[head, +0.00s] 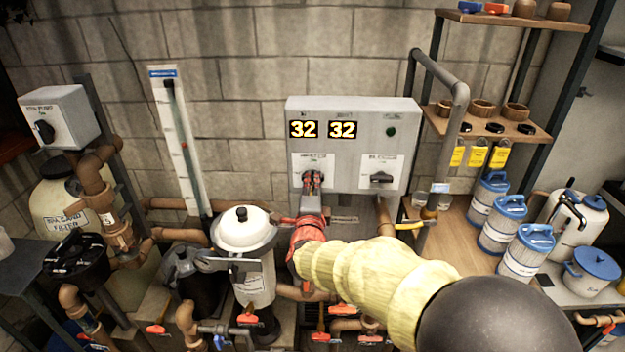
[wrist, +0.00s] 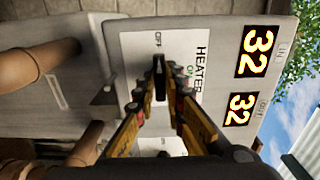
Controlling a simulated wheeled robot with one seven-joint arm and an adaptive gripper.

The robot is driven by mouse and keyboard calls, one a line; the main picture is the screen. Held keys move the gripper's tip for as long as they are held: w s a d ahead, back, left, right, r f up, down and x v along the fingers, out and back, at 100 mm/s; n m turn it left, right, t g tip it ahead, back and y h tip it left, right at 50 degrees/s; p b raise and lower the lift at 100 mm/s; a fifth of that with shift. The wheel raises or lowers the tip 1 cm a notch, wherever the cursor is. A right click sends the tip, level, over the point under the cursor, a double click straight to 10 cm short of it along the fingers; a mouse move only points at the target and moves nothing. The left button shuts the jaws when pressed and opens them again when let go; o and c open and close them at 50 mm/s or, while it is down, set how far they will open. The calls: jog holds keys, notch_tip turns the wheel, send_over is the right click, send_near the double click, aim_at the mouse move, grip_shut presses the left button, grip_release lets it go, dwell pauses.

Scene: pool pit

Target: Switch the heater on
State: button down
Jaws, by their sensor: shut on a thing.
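The grey control box (head: 350,107) hangs on the block wall and shows two yellow 32 readouts. Its heater knob is black and lies between my fingertips in the wrist view (wrist: 159,78); in the head view my gripper mostly hides it. My gripper (head: 313,182) is shut on this knob, one finger on each side. The white heater plate (wrist: 197,62) carries HEATER lettering, with ON beside the knob toward that lettering. A small label, apparently OFF, sits above the knob in the wrist picture. The knob's long side appears to run toward that small label.
A second black knob (head: 381,178) sits on the box right of the heater plate. A round green light (head: 390,131) is above it. A grey pipe (head: 455,110) runs beside the box. A white-lidded pump pot (head: 243,230) and pipes crowd below; filter cartridges (head: 497,225) stand right.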

jog(key=shift+f+b, duration=0.15)
jog(key=shift+b, duration=0.15)
jog(key=shift+f+m+b, duration=0.1)
jog(key=shift+m+b, duration=0.5)
jog(key=shift+b, duration=0.4)
jog(key=m+b, duration=0.2)
jog(key=b, duration=0.2)
jog(key=shift+b, duration=0.3)
jog(key=m+b, duration=0.6)
jog(key=b, duration=0.3)
jog(key=shift+f+b, duration=0.1)
jog(key=shift+b, duration=0.3)
jog(key=m, duration=0.4)
jog(key=shift+r, duration=0.2)
jog(key=m, duration=0.5)
jog(key=c, duration=1.8)
grip_release()
jog(key=shift+r, duration=0.1)
jog(key=shift+o, duration=0.2)
